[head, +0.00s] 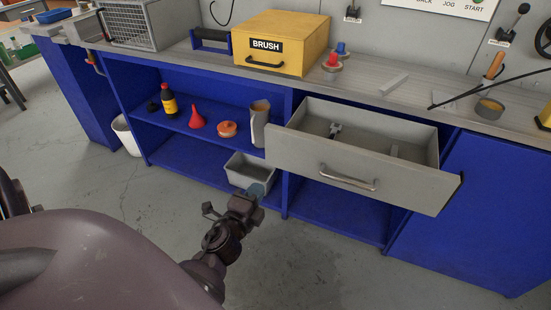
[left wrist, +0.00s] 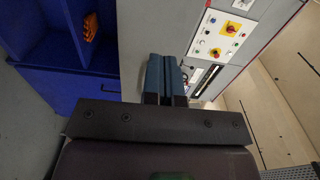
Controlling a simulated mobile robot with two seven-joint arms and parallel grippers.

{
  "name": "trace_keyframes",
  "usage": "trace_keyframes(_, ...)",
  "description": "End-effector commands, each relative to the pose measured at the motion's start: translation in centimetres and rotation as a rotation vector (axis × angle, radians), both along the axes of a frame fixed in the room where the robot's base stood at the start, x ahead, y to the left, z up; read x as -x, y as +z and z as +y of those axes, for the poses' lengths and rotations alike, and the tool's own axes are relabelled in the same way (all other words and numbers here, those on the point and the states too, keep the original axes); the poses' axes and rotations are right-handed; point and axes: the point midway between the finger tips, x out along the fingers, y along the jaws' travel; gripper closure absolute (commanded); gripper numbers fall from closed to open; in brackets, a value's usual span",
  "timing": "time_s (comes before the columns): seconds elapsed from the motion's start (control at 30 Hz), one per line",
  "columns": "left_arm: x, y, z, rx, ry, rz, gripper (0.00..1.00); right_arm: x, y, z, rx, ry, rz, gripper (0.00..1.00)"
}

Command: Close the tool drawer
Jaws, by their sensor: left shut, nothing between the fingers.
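The tool drawer (head: 300,148) is a grey drawer below the worktop. It is pulled well out, and its open top shows a few small items inside. Its front has a metal bar handle (head: 347,179). My left gripper (head: 262,188) is to the left of the handle and lower in the picture, apart from it, in front of a grey bin on the bottom shelf. Its blue fingers (left wrist: 166,78) are together with nothing between them in the left wrist view. The drawer cannot be made out clearly in the left wrist view. My right gripper is not in view.
The blue workbench (head: 190,168) has open shelves with a bottle, a red funnel (head: 196,117) and a grey bin (head: 238,172). A yellow BRUSH box (head: 284,42) stands on the worktop. The floor (head: 335,268) before the drawer is clear. A control panel (left wrist: 222,36) shows in the left wrist view.

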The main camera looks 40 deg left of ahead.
Motion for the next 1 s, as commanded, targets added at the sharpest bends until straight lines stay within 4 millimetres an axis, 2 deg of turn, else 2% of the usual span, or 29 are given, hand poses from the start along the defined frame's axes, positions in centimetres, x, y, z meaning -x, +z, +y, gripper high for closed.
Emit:
trace_keyframes(0.27, -1.8, 0.0, 0.5, -0.017, -0.001, 0.0, 1.0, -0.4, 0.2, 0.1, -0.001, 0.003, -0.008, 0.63)
trace_keyframes(0.8, -10.6, -0.1, 3.0, -0.015, -0.001, 0.001, 1.0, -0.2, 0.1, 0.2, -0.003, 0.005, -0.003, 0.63)
trace_keyframes(1.0, -12.8, -0.1, 3.7, -0.015, 0.0, 0.003, 1.0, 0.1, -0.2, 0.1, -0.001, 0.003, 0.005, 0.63)
